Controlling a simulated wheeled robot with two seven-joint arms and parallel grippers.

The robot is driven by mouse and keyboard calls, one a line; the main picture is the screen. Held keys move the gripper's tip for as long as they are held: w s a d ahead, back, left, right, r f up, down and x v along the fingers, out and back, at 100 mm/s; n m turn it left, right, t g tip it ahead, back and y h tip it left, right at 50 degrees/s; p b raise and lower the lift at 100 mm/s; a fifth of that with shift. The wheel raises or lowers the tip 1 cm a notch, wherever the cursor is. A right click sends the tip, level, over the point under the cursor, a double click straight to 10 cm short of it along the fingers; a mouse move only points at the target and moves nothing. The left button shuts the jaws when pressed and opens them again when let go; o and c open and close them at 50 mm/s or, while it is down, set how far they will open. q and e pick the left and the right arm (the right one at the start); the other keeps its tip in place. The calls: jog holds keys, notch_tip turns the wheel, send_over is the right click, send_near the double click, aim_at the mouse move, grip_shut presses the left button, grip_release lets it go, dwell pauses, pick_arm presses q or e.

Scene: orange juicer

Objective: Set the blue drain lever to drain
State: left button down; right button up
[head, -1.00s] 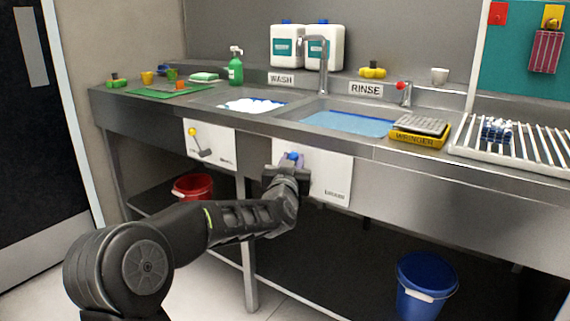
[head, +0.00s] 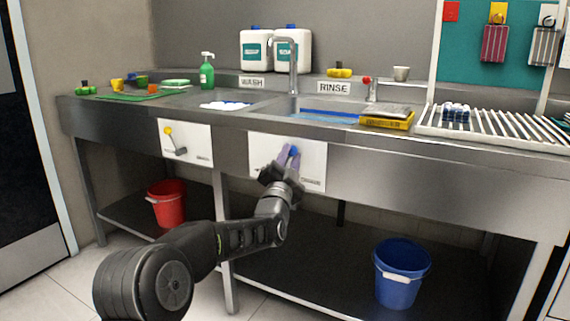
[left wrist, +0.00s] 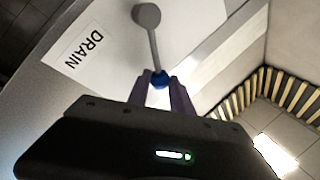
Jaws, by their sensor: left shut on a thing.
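The blue drain lever sits on a white panel (head: 314,172) on the sink front below the rinse basin. Its blue knob (head: 294,151) shows at the tips of my left gripper (head: 288,158). In the left wrist view, the grey lever arm runs from a round pivot (left wrist: 146,15) down to the blue knob (left wrist: 160,79). My left gripper (left wrist: 161,90) is shut on this knob, one purple-grey finger on each side. A label reading DRAIN (left wrist: 83,51) is on the panel to the left of the lever. My right gripper is not in view.
A yellow-knobbed lever (head: 168,131) is on another white panel under the wash basin. A red bucket (head: 167,205) and a blue bucket (head: 401,273) stand below the counter. The rack (head: 500,130) is at the right.

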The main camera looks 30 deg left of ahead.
pick_arm(q)
jog(key=shift+d+f+m+h+b, duration=0.25)
jog(key=shift+m+h+b, duration=0.15)
jog(key=shift+m, duration=0.2)
jog(key=c, duration=1.1)
grip_release()
jog(key=shift+c, duration=0.2)
jog(key=p+v, duration=0.1)
jog(key=v, duration=0.6)
jog(key=shift+s+f, duration=0.2)
jog(key=shift+s, duration=0.1)
jog(key=shift+d, duration=0.1)
